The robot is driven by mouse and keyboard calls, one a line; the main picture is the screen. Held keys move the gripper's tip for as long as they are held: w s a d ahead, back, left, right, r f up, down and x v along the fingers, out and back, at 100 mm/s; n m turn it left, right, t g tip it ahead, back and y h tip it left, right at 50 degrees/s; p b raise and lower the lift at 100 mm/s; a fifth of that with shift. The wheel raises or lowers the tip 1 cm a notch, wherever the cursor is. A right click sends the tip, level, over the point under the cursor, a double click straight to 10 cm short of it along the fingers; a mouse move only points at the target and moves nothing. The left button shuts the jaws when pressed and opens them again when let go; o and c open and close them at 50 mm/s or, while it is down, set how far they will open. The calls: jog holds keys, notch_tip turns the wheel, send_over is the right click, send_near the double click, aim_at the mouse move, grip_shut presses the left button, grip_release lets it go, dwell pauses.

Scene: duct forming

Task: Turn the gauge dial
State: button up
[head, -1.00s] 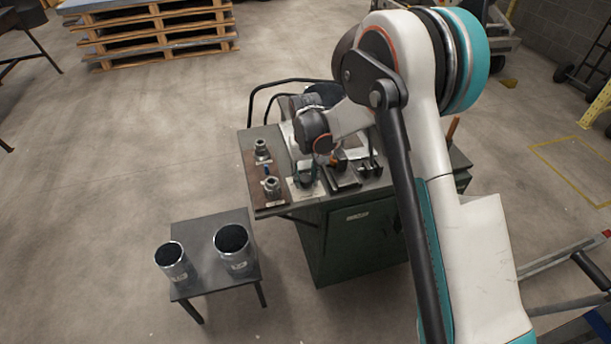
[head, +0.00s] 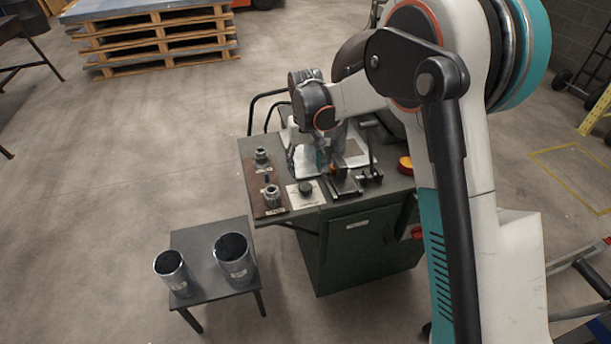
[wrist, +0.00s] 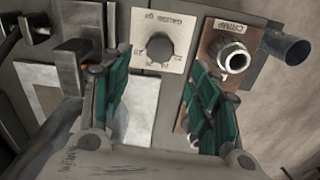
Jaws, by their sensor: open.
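The gauge dial (wrist: 160,46) is a dark round knob on a light plate with lettering that reads like "GAUGE". In the wrist view it sits at the top centre, beyond and between my fingers. In the head view the dial (head: 306,188) is uncovered on the front part of the green bench. My gripper (wrist: 158,90) is open and empty, with teal pads spread apart, and does not touch the dial. In the head view my gripper (head: 318,160) is behind the dial, over the bench, and partly hidden by the wrist.
A brown plate marked "CRIMP" with a metal fitting (wrist: 233,56) is right of the dial in the wrist view. A dark block with an orange part (head: 342,180) and a black lever (head: 370,150) stand beside the dial. Two metal tubes stand on a small table (head: 205,285).

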jog(key=shift+r, duration=1.65)
jog(key=s+d+r+m+t, duration=0.1)
jog(key=s+d+r+t, duration=0.2)
jog(key=s+d+r, duration=1.05)
jog(key=s+d+t, duration=0.2)
jog(key=s+d, duration=0.1)
jog(key=s, duration=0.5)
jog(key=s+d+m+t, duration=0.1)
jog(key=s+d+t, duration=0.1)
jog(key=s, duration=0.7)
jog(key=shift+s+d, duration=0.3)
jog(key=shift+d, duration=0.25)
